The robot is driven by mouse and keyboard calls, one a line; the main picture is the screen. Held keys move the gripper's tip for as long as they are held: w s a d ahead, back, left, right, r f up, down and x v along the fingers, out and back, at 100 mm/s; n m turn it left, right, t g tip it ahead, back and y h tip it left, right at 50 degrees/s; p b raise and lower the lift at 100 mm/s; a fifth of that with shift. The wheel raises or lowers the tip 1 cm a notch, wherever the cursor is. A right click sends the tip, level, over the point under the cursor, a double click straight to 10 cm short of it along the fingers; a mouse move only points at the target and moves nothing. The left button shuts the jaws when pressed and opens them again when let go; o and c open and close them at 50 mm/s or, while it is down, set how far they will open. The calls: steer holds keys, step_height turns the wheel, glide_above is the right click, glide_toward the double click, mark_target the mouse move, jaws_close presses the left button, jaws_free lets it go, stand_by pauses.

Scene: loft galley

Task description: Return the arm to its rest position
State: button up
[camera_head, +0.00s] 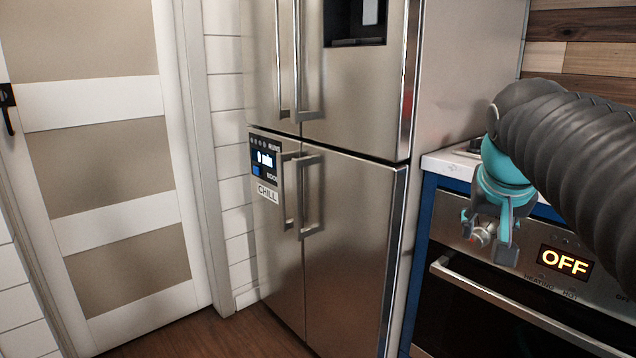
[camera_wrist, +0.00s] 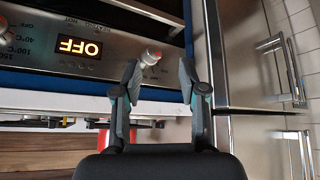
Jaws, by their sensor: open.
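My arm, in a dark ribbed sleeve, reaches in from the right edge of the head view. My gripper (camera_head: 489,240) points down in front of the oven's control panel, near its left end. In the wrist view, which looks upside down, my gripper (camera_wrist: 160,72) has its two dark fingers spread apart with nothing between them. A control knob (camera_wrist: 150,57) with a reddish mark shows just beyond the gap between the fingertips. I cannot tell whether a finger touches it.
The oven (camera_head: 565,262) reads OFF and has a long bar handle (camera_head: 520,310). A steel fridge (camera_head: 350,210) with a small display stands left of it. A white counter edge (camera_head: 445,165) runs above the oven. A panelled door (camera_head: 110,170) and wooden floor (camera_head: 215,335) lie farther left.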

steer(key=s+a+f+n+y, duration=0.1)
steer(key=s+a+f+n, duration=0.1)
steer(key=s+a+f, duration=0.3)
steer(key=s+a+f+n+y, duration=0.1)
steer(key=s+a+f+n, duration=0.1)
steer(key=s+a+f, duration=0.3)
steer(key=s+f, duration=0.4)
steer(key=f, duration=0.5)
steer(key=shift+s+f+g+y, duration=0.2)
steer(key=shift+f+g+y, duration=0.1)
steer(key=shift+g+y, duration=0.1)
